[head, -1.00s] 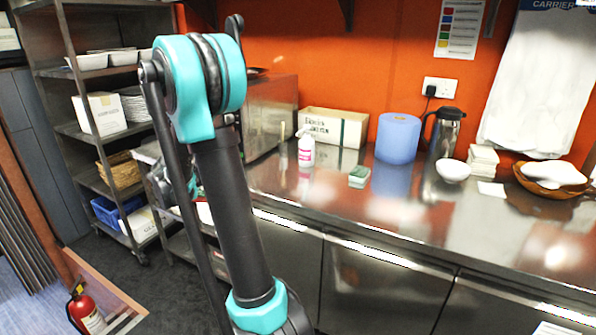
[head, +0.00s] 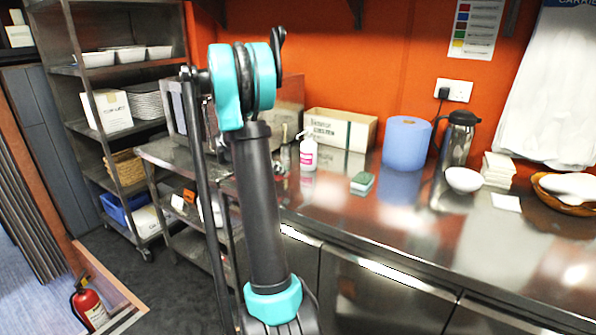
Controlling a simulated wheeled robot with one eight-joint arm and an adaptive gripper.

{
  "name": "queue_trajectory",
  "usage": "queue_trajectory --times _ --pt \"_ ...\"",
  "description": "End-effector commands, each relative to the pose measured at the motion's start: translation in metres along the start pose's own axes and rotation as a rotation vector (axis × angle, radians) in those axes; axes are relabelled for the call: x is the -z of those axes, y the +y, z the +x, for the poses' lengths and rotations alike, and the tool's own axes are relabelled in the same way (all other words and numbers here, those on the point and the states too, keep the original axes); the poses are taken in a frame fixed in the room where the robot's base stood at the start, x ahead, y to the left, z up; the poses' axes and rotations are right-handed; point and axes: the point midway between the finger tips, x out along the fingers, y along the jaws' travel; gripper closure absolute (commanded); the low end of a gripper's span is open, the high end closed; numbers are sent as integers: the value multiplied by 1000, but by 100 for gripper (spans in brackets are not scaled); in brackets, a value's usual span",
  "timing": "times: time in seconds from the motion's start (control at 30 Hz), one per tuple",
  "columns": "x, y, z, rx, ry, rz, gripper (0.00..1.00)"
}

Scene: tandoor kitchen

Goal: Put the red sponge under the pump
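A white pump bottle (head: 308,155) with a pink label stands upright on the steel counter (head: 440,235). A small sponge (head: 362,183), green on top with a paler layer below, lies on the counter to the right of the bottle and apart from it. I see no red sponge in this view. My arm rises through the middle left of the picture and hides part of the counter's left end. My gripper cannot be made out.
A blue paper roll (head: 407,143), a steel flask (head: 458,150), a white bowl (head: 464,180) and a cardboard box (head: 352,130) stand toward the counter's back. A shelf rack (head: 112,188) and a fire extinguisher (head: 90,307) are at left. The counter's front is mostly clear.

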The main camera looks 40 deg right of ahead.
Motion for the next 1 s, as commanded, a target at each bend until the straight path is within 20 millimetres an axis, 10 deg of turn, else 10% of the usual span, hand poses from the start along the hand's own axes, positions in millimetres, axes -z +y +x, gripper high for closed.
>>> queue_trajectory --times 0.67,1.0 --pt "68 0 73 -1 0 -1 31" --pt "41 0 96 1 0 -2 31"
